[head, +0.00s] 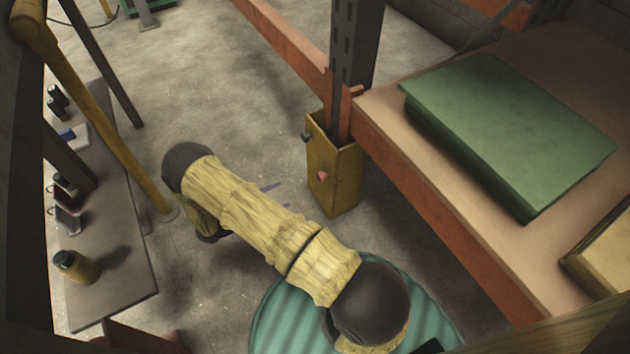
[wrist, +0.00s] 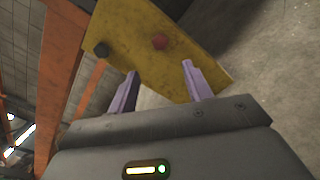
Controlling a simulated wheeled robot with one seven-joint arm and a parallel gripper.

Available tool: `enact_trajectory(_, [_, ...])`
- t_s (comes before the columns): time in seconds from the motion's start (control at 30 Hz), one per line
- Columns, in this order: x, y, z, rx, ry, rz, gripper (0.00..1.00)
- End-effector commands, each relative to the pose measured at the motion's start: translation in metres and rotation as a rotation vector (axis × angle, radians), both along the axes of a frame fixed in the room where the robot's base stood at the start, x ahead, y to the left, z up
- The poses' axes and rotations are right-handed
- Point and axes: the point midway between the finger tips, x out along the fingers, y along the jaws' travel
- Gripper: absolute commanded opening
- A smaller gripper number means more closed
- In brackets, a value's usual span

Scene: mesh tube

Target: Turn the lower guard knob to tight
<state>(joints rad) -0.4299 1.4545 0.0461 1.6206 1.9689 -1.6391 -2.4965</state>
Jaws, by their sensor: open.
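A yellow guard (head: 340,178) wraps the foot of a dark rack upright in the head view. It carries a dark knob (head: 306,136) higher up and a red knob (head: 323,176) lower down. In the wrist view the guard (wrist: 190,75) appears tilted, with the dark knob (wrist: 102,50) at left and the red knob (wrist: 160,41) near the middle. My gripper (wrist: 158,78) is open, its two purple fingers apart and empty. The red knob lies beyond the fingertips, roughly between them; no contact shows. In the head view my arm hides most of the gripper; purple finger parts (head: 272,187) show.
Rack shelf (head: 500,275) with a green box (head: 510,135) stands at right. An orange beam (head: 285,50) meets the upright. A grey bench (head: 125,270) with a jar (head: 76,267) and small items is at left. Concrete floor lies open between.

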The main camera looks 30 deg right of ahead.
Motion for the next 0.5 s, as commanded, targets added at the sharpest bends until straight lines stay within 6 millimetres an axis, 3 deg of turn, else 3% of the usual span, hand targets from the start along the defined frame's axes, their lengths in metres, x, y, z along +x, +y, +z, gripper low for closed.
enact_trajectory(0.5, [0.002,-0.093,-0.004,-0.002,0.0,-0.003,0.5])
